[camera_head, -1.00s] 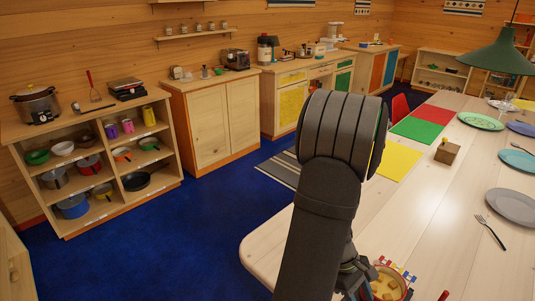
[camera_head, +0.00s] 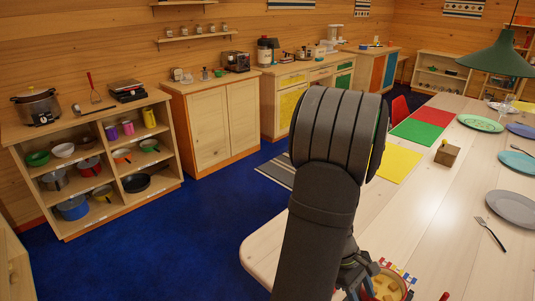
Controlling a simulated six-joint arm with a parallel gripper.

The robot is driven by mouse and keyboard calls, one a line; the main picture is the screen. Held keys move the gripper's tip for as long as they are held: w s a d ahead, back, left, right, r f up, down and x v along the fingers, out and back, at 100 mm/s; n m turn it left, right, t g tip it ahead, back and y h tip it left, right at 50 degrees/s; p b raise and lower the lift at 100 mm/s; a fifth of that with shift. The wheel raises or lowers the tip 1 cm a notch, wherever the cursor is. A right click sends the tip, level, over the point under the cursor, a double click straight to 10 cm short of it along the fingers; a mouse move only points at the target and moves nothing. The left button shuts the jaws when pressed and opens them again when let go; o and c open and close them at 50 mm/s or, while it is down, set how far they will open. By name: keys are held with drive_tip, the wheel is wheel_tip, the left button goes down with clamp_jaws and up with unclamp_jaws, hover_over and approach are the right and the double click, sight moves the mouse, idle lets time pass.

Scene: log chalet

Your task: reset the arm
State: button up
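My dark grey arm rises from the bottom middle of the head view, over the near left corner of the long wooden table (camera_head: 268,243). My gripper (camera_head: 360,275) is low behind the arm, largely hidden by it, beside a red-rimmed pot (camera_head: 398,283) with yellowish pieces inside. I cannot see the fingertips clearly, nor whether they hold or touch anything.
A wooden block (camera_head: 447,154), yellow mat (camera_head: 397,163), red mat (camera_head: 434,116), grey plate (camera_head: 513,208) and fork (camera_head: 491,234) lie on the table. A green lamp (camera_head: 490,58) hangs over its far right. Open shelves (camera_head: 102,178) stand left, beyond clear blue floor (camera_head: 170,240).

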drive_tip(key=shift+s+d+m, duration=0.15)
drive_tip(key=shift+d+m, duration=0.2)
drive_tip(key=shift+m, duration=0.35)
drive_tip(key=shift+s+d+r+m+y, duration=0.15)
drive_tip(key=shift+r+m+y, duration=0.25)
drive_tip(key=shift+m, duration=0.4)
drive_tip(key=d+r+m+t+y, duration=0.2)
drive_tip(key=d+r+m+t, duration=0.3)
drive_tip(key=m, duration=1.3)
wheel_tip(320, 180, up, 4)
drive_tip(key=shift+w+d+t+y, duration=0.3)
drive_tip(key=shift+d+y, duration=0.1)
drive_tip(key=shift+d, duration=0.65)
drive_tip(key=shift+o, duration=0.4)
